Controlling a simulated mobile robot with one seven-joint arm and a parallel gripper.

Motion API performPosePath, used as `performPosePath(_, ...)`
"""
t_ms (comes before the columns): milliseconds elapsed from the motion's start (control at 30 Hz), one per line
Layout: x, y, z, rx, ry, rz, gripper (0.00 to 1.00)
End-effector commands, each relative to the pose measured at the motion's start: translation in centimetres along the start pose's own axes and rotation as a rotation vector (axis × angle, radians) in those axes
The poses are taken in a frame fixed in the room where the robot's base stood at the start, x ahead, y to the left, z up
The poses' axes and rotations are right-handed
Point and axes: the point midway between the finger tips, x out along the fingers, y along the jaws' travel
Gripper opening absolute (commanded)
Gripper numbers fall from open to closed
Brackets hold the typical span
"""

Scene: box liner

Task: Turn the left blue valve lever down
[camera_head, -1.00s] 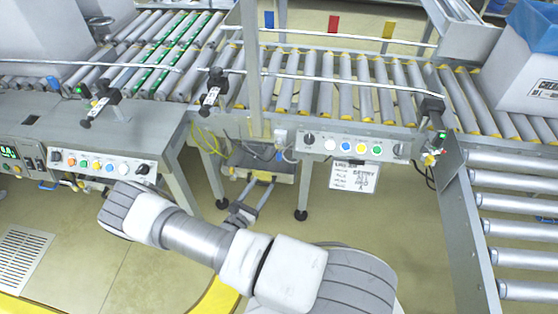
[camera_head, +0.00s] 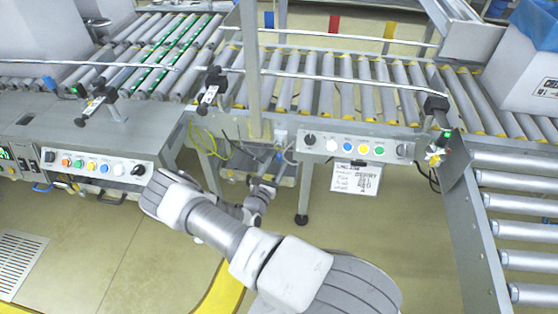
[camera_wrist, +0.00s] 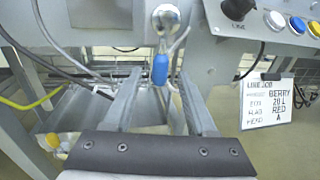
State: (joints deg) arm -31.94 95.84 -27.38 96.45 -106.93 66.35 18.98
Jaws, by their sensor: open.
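In the wrist view a blue lever (camera_wrist: 160,69) hangs in the picture below a round metal valve body (camera_wrist: 166,18). My gripper (camera_wrist: 160,76) is open, with one finger on each side of the lever. A gap shows between the lever and each finger, and nothing is held. I cannot tell how deep the lever sits between the fingers. In the head view my gripper (camera_head: 268,168) is under the conveyor frame, just left of the button panel (camera_head: 352,146). The lever is too small there to make out clearly.
A white label card (camera_head: 356,178) hangs below the panel, right of my gripper. Yellow cables (camera_head: 207,140) hang to the left. Conveyor rollers (camera_head: 320,92) run above. Another control panel (camera_head: 95,167) stands at left. Open floor lies below right.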

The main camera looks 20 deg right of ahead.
Motion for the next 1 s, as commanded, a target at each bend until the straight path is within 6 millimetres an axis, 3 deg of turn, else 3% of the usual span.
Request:
performPosePath(233, 3.2, 0.0, -0.1, 0.001, 0.0, -0.001, 0.57)
performPosePath(600, 3.8, 0.0, 0.1, 0.0, -0.001, 0.0, 0.57)
performPosePath(933, 3.7, 0.0, 0.0, 0.0, 0.0, 0.0, 0.0)
performPosePath(1000, 3.7, 0.0, 0.0, 0.0, 0.0, 0.0, 0.0)
